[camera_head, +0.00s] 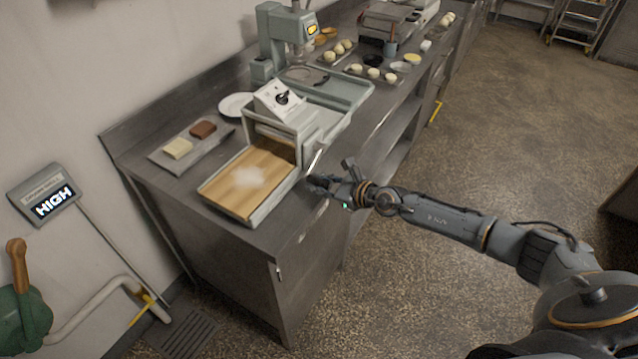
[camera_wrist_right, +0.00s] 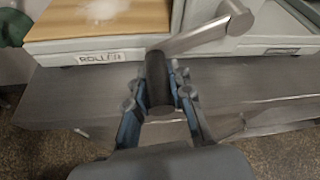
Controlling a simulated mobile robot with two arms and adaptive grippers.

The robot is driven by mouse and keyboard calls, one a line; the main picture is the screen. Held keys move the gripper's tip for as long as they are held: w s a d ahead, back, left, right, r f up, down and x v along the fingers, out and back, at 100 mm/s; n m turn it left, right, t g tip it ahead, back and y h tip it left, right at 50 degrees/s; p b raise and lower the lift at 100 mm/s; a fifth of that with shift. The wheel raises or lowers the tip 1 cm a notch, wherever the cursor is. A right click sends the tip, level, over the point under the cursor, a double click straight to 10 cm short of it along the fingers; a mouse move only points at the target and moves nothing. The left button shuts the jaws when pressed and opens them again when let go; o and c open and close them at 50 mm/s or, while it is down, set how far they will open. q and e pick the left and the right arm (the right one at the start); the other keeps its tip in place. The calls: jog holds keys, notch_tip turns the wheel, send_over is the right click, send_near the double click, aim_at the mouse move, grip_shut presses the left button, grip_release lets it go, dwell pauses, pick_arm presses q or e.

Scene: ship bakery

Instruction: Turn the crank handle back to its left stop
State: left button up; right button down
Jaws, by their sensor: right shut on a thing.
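The crank handle is on the near side of a dough roller machine (camera_head: 290,125) on the steel counter. Its metal arm (camera_wrist_right: 195,37) runs from a round hub at the upper right down to the left, to a dark grip (camera_wrist_right: 158,85) in the right wrist view. My right gripper (camera_head: 322,186) is at the crank, beside the machine's wooden board. In the right wrist view my right gripper (camera_wrist_right: 158,102) has its fingers on both sides of the dark grip and is shut on it. My left gripper is not in view.
The wooden board (camera_head: 262,168) carries a patch of flour. A tray (camera_head: 165,160) with two blocks lies left of the machine. A mixer (camera_head: 285,40) and several dough balls stand farther back. A wall display (camera_head: 45,194) reads HIGH. The floor at right is open.

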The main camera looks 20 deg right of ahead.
jog(key=shift+d+r, duration=0.1)
jog(key=shift+d, duration=0.05)
jog(key=c, duration=1.2)
grip_release()
jog(key=shift+o, duration=0.2)
jog(key=v, duration=1.2)
jog(key=shift+c, duration=0.5)
